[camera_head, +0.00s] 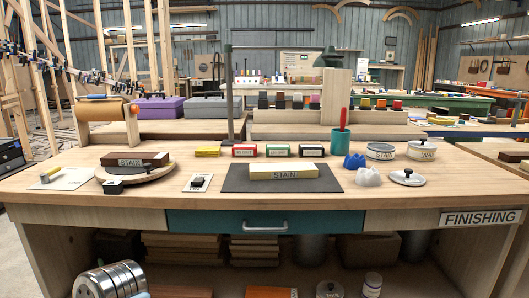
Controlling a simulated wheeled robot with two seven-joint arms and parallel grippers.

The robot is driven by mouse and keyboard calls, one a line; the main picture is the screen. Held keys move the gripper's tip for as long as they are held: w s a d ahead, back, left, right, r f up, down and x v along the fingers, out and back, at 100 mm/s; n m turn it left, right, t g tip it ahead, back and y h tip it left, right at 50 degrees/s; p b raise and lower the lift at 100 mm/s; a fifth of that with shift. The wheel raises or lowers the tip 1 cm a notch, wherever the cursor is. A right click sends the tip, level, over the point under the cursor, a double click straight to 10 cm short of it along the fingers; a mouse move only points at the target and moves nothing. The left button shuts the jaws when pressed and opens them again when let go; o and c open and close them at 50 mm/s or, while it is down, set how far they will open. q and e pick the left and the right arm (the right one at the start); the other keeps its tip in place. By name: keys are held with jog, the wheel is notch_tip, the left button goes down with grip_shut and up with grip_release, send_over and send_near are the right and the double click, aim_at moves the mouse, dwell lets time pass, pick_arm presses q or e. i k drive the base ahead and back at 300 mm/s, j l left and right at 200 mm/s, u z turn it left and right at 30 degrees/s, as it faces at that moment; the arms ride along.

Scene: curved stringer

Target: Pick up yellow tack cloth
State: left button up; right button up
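The yellow tack cloth (207,151) appears as a small flat yellow folded pad or stack. It lies on the wooden workbench (330,208), left of centre and toward the back, just left of a row of labelled boxes. Its top and front edge are visible and nothing covers it.
A small white card (197,183) with a dark item lies in front.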

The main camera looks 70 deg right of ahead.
aim_at(201, 151)
jog(key=z, duration=2)
